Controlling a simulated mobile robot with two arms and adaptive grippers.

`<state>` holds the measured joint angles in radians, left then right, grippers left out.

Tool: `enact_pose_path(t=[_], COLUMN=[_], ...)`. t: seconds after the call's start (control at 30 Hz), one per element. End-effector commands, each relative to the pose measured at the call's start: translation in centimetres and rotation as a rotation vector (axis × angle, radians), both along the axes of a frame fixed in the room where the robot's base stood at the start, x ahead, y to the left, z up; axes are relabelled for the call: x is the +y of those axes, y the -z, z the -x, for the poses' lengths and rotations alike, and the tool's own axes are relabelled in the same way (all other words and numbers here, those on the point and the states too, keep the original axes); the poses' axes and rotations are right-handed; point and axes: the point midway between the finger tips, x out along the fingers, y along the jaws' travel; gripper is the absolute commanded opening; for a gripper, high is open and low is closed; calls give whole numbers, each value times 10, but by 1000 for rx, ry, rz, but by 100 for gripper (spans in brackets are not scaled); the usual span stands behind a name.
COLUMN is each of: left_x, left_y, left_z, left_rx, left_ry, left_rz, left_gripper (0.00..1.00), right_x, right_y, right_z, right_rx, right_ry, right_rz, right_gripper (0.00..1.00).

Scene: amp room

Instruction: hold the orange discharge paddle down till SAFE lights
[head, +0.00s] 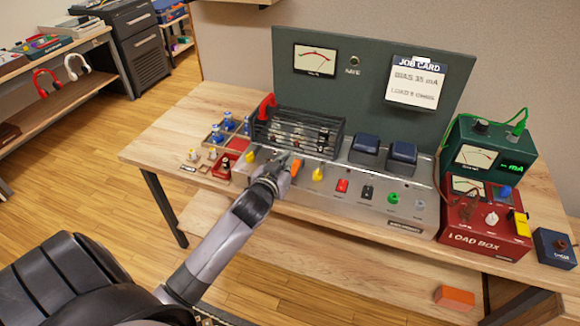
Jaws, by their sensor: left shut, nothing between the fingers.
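The small orange paddle (296,167) is on the sloped front panel of the grey amplifier chassis (338,199), below the black cage. My left gripper (284,161) is shut and empty, with its fingertips at the paddle's left side. They partly hide the paddle, and I cannot tell whether they touch it or whether it is pressed. The small round lamp (354,61) on the dark green back panel (375,45) looks dark. The label under it is too small to read surely, perhaps SAFE. My right gripper is not in view.
Yellow knobs (318,174) flank the paddle. The black cage (298,132) with a red clip (267,106) rises behind it. A parts tray (228,134) is at left; a red load box (484,218) and green meter (487,150) are at right. The bench's front-left top is clear.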

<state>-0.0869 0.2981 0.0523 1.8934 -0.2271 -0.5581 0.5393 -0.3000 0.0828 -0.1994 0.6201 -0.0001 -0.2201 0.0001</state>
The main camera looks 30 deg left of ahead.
Motion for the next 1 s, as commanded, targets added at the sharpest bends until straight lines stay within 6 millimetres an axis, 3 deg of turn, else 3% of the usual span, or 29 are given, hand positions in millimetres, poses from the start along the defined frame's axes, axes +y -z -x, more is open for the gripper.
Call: enact_pose_path(t=[0.13,0.2,0.4,0.83,1.0], left_x=[6,5,5,5,4], left_y=[8,23,42,47,57], left_z=[-25,-22,-22,-21,-20], left_rx=[2,5,1,-1,-37], left_ry=[-1,0,0,1,0], left_rz=[-1,2,0,0,-6], left_gripper=[0,0,0,0,0], right_x=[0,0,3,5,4], right_y=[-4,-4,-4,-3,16], right_z=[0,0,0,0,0], right_rx=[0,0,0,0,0], right_ry=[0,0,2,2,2], right_rz=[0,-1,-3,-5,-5], right_gripper=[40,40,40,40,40])
